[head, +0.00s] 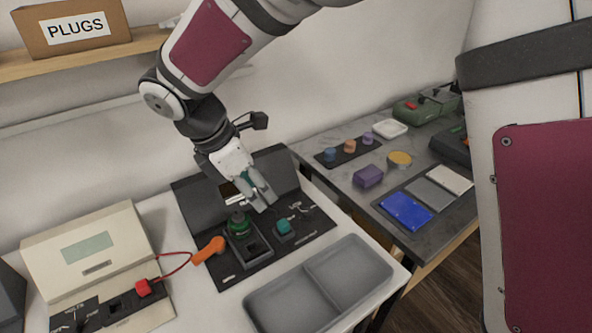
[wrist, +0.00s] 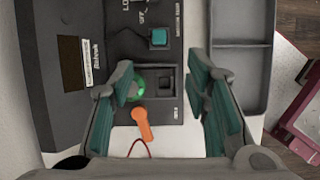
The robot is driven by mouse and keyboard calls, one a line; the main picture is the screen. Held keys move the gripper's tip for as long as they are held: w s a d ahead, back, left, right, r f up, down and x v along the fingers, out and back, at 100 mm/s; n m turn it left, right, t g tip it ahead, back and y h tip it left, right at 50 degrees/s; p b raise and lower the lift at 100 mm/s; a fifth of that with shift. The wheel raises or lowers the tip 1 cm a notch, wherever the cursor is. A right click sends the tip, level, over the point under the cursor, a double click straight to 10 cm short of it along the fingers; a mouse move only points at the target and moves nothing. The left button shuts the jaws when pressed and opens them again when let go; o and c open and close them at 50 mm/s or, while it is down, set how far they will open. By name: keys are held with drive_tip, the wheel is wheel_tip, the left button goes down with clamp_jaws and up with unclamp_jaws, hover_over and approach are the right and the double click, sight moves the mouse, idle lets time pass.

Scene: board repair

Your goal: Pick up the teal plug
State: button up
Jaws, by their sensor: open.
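The teal plug (head: 283,226) is a small square-topped piece seated on the dark panel (head: 228,277), to the right of a green round piece (head: 238,221). In the wrist view the teal plug (wrist: 158,37) shows above and beyond my fingertips. My gripper (head: 262,198) is over the panel, just above and left of the plug in the head view. The green piece (wrist: 137,88) appears beside the left finger, partly hidden. An empty square socket (wrist: 166,84) shows between the fingers.
An empty two-part grey tray (head: 320,285) is in front. A side table (head: 330,194) at right holds colored parts. A dark raised housing (head: 190,196) stands behind the panel.

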sight(283, 223)
drive_tip(key=b+x, duration=0.2)
drive_tip(key=x, duration=1.2)
drive_tip(key=shift+w+d+f+b, duration=0.15)
drive_tip(key=shift+f+b, duration=0.1)
drive_tip(key=shift+b, duration=0.1)
drive_tip(key=shift+r, duration=0.1)
clamp_jaws()
